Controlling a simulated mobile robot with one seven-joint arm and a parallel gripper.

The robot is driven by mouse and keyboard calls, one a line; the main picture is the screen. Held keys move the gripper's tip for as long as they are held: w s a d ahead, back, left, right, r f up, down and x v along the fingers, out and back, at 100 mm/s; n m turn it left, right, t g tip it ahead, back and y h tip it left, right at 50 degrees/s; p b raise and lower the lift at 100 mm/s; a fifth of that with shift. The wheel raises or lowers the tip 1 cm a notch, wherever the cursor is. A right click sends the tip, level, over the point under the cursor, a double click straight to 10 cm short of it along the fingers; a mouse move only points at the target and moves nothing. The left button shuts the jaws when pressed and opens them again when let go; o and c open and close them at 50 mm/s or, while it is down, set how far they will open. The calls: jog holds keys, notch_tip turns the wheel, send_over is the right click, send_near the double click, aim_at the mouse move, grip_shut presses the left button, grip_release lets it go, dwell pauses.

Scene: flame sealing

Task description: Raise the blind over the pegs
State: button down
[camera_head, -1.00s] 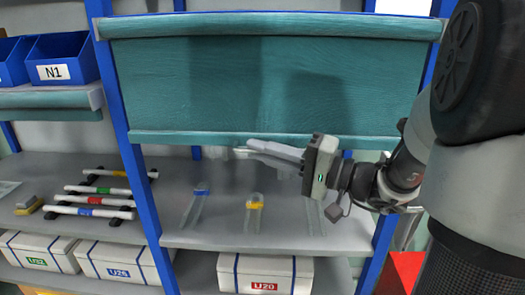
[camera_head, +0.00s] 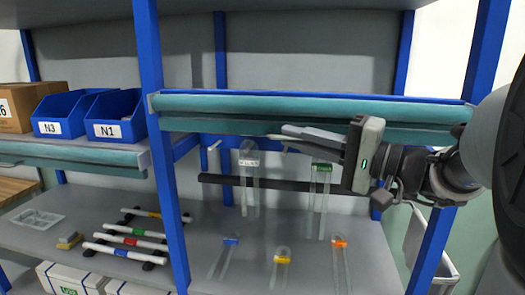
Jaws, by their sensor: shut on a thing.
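The teal blind (camera_head: 220,126) is rolled up to a narrow strip below its teal top housing (camera_head: 300,104). My gripper (camera_head: 285,136) reaches in from the right, its fingers level at the blind's lower edge, and is shut on that edge. The exact grip is small and partly hidden. Below the blind, a dark horizontal rail (camera_head: 270,185) is exposed. A clear tube with a white label (camera_head: 249,175) and one with a green band (camera_head: 319,175) hang upright at the rail. The pegs themselves are hard to make out.
Clear tubes with blue (camera_head: 231,241), yellow (camera_head: 282,259) and orange (camera_head: 339,243) bands lie on the shelf (camera_head: 258,240) below. Blue posts (camera_head: 165,160) frame the bay. Blue bins N3 (camera_head: 62,116) and N1 (camera_head: 112,118) stand left, above several banded rods (camera_head: 130,241).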

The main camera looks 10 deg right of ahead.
jog(key=shift+r, duration=0.35)
jog(key=c, duration=1.8)
grip_release()
jog(key=shift+c, duration=0.2)
jog(key=shift+f, duration=0.1)
jog(key=b+v, duration=0.2)
jog(key=v, duration=1.5)
jog(key=shift+s+d+b, duration=0.15)
jog(key=shift+d+b, duration=0.05)
jog(key=shift+b, duration=0.2)
jog(key=shift+f, duration=0.1)
